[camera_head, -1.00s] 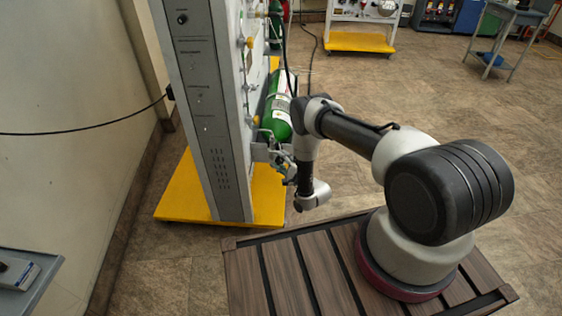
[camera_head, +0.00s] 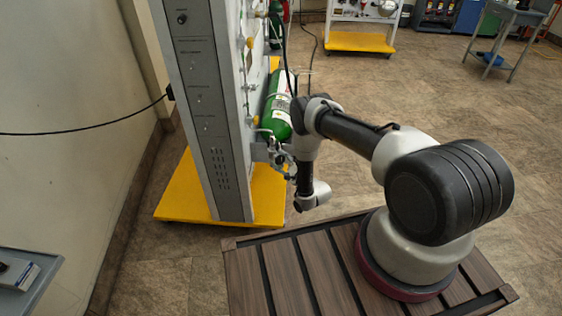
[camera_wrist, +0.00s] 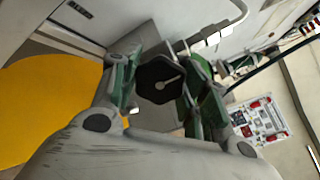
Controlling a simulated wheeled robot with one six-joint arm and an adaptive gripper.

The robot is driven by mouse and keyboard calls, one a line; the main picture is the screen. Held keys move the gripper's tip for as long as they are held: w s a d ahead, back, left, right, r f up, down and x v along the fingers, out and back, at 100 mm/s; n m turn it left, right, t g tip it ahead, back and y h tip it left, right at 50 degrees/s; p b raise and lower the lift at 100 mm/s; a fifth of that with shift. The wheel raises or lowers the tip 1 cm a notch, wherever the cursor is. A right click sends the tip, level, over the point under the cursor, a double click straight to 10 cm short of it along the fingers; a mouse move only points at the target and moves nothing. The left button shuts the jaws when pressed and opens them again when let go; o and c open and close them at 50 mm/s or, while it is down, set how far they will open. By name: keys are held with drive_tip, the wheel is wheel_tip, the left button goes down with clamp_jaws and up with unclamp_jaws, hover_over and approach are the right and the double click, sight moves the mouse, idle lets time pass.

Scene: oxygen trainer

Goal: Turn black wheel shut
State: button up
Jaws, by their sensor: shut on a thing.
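The black wheel (camera_wrist: 160,80) shows in the middle of the wrist view as a dark, many-sided knob with a pale pointer mark on its face. My gripper (camera_wrist: 162,92) has one finger on each side of the wheel and is shut on it. In the head view my gripper (camera_head: 277,155) is small at the front of the grey panel, below the green cylinder (camera_head: 277,113). The wheel is hard to make out there among the fingers and fittings.
The tall grey panel (camera_head: 207,125) stands on a yellow base (camera_head: 180,195). A thin pipe (camera_wrist: 225,30) runs close above the wheel in the wrist view. Open floor (camera_head: 420,90) lies to the right of the panel.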

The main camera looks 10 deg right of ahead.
drive_tip(key=shift+s+f, duration=0.1)
drive_tip(key=o, duration=1)
drive_tip(key=shift+d, duration=0.1)
drive_tip(key=v, duration=1.2)
